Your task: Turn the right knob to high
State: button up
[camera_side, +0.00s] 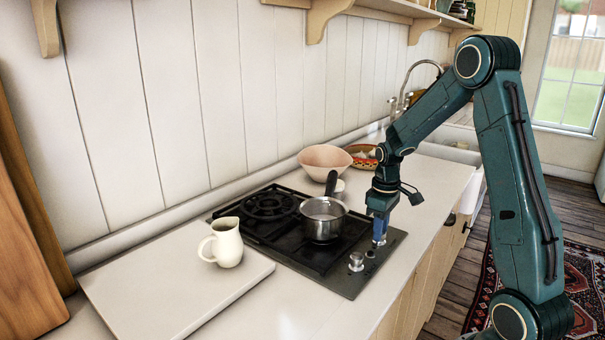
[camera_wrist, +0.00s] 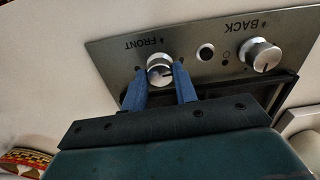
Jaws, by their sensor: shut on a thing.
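The stove's control panel (camera_wrist: 210,45) carries two silver knobs. My gripper (camera_wrist: 161,74) has its blue fingers closed on either side of the knob labelled FRONT (camera_wrist: 158,63), with a dark pointer line showing on its face. In the side view my gripper (camera_side: 379,240) points down at the right-hand, farther knob, which its fingers mostly hide. The other knob, labelled BACK (camera_wrist: 260,55), stands free in the wrist view. It also shows in the side view (camera_side: 356,261), nearer the camera. The level marks are too small to read.
A saucepan (camera_side: 322,226) sits on the black hob (camera_side: 268,233), its dark handle toward the wall. A cream jug (camera_side: 227,243) stands on a white board (camera_side: 150,290) at the left. A pink bowl (camera_side: 325,158) and a patterned bowl (camera_side: 362,160) are behind.

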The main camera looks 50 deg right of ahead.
dwell(0.3)
jog(key=o, duration=1)
jog(key=shift+c, duration=0.2)
jog(key=shift+r, duration=0.15)
notch_tip(320, 180, up, 14)
jog(key=shift+f, duration=0.2)
jog(key=s+a+r+t, duration=0.1)
jog(key=s+a+r, duration=0.2)
jog(key=a, duration=0.4)
jog(key=s+a+r+t, duration=0.1)
jog(key=s+a+r, duration=0.15)
jog(key=a, duration=0.45)
jog(key=s+a+f+t, duration=0.1)
jog(key=s+a+t, duration=0.2)
jog(key=s+a, duration=0.5)
jog(key=shift+s+a+f+m+t, duration=0.15)
jog(key=shift+s+a+m+t, duration=0.15)
jog(key=shift+s, duration=0.6)
